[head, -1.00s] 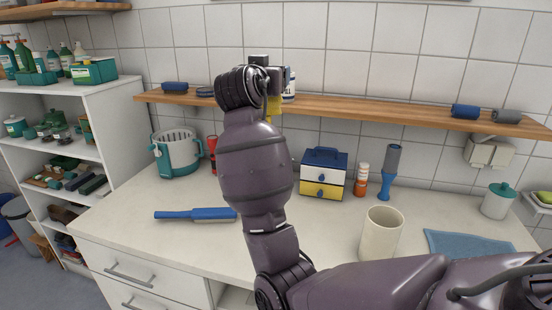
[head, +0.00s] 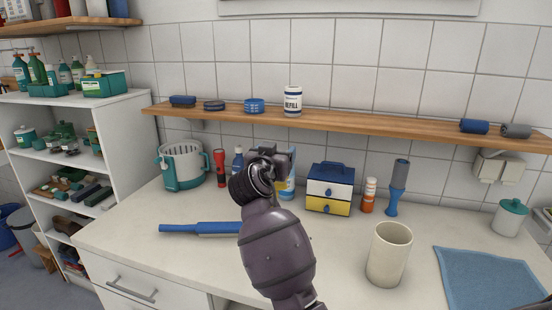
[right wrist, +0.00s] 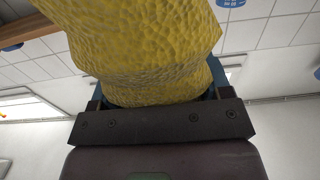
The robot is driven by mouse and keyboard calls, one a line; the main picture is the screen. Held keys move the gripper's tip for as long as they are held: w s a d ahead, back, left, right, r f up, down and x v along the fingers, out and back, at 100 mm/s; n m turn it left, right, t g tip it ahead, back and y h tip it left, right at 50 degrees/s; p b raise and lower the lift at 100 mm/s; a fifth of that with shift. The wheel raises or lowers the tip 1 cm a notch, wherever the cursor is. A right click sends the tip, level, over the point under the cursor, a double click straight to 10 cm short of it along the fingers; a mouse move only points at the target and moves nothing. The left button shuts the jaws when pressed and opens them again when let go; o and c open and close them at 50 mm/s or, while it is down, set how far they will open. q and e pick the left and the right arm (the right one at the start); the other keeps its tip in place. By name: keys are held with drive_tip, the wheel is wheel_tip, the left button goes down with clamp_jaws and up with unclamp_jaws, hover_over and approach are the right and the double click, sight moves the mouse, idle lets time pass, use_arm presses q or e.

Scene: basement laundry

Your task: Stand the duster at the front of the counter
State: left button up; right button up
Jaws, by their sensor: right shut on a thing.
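My right gripper (head: 280,158) is in the middle of the head view, above the counter (head: 130,232) and in front of the wall. In the right wrist view it is shut on the duster (right wrist: 145,45), whose yellow, bumpy-textured part rises close above the dark jaw. In the head view my wrist and arm hide the duster, so its tilt and its lower end cannot be told. The front of the counter is partly hidden by my forearm. My left gripper is not in view.
A blue brush (head: 198,228) lies on the counter left of my arm. A beige cup (head: 388,255) and a blue cloth (head: 485,275) are to the right. A blue, white and yellow box (head: 329,190) stands behind. A wooden shelf (head: 350,120) crosses the wall.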

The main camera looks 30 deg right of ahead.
drive_tip(key=shift+f, duration=0.45)
drive_tip(key=shift+c, duration=0.5)
drive_tip(key=shift+f, duration=0.1)
drive_tip(key=c, duration=0.4)
drive_tip(key=o, duration=1.7)
